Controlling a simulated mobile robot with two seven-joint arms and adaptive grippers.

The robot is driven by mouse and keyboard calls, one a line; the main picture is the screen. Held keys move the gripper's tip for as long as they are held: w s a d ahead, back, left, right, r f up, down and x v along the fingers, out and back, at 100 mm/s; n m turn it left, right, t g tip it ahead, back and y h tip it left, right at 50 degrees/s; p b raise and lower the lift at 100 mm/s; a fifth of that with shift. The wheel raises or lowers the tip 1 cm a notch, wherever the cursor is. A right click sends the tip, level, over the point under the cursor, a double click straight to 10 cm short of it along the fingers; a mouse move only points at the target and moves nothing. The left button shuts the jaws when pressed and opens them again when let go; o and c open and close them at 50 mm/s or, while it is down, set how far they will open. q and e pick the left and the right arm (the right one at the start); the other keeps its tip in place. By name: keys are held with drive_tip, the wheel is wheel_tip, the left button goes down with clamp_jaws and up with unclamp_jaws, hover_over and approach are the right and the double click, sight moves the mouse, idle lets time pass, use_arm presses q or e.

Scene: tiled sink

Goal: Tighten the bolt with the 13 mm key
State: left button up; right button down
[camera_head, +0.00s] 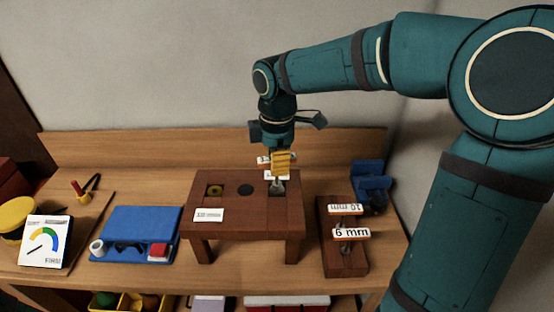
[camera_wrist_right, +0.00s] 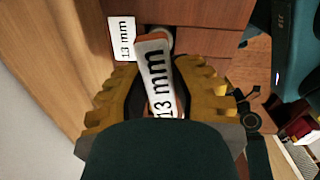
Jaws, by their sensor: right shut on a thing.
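My right gripper (camera_head: 281,164) has yellow fingers and is over the right end of a brown wooden stand (camera_head: 240,222). It is shut on the 13 mm key (camera_wrist_right: 158,75), which has a white "13 mm" label and an orange edge. In the head view the fingers hide most of this key, and a grey metal part (camera_head: 278,186) shows below them at the stand's right recess. I cannot make out the bolt's head or whether the key sits on it. A second "13 mm" label (camera_wrist_right: 122,38) lies beside the key in the right wrist view. My left gripper is not in view.
A wooden rack (camera_head: 343,262) at the right holds keys labelled 10 mm (camera_head: 345,209) and 6 mm (camera_head: 351,234). A blue holder (camera_head: 371,184) stands behind it. A blue tray (camera_head: 130,222) and a gauge card (camera_head: 45,241) are at the left. The wall is close behind.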

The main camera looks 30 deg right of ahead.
drive_tip(key=m, duration=0.2)
drive_tip(key=shift+m, duration=0.4)
drive_tip(key=m, duration=0.3)
drive_tip(key=shift+m+p, duration=0.3)
drive_tip(key=c, duration=0.6)
unclamp_jaws()
